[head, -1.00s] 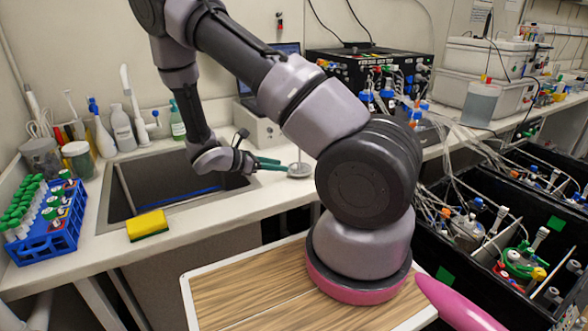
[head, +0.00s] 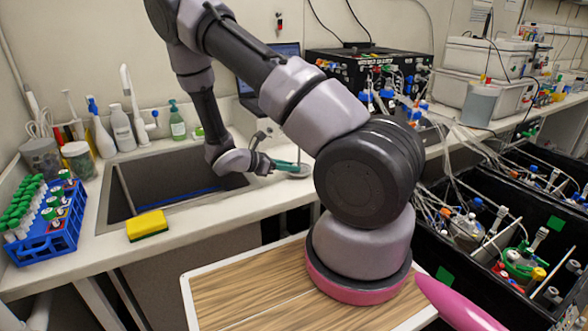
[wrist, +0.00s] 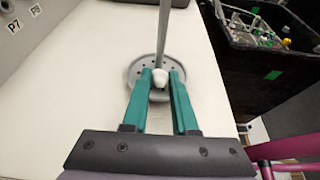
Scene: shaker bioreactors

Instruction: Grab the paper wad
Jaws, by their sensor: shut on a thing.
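A small white lump, which looks like the paper wad (wrist: 160,75), sits between the tips of my gripper's teal fingers in the wrist view. My gripper (wrist: 160,78) is shut on it, just in front of a thin upright grey rod (wrist: 164,35). The rod rises from a round grey base with holes (wrist: 137,72) on the white counter. In the head view my gripper (head: 298,167) is low over the counter, right of the sink. The wad cannot be made out there.
The dark sink (head: 130,172) lies to the left, with a yellow sponge (head: 147,225) on its front rim. A blue rack of green-capped tubes (head: 50,235) stands at far left. Black bins with bioreactors (head: 500,245) are at right. The counter beside my gripper is mostly clear.

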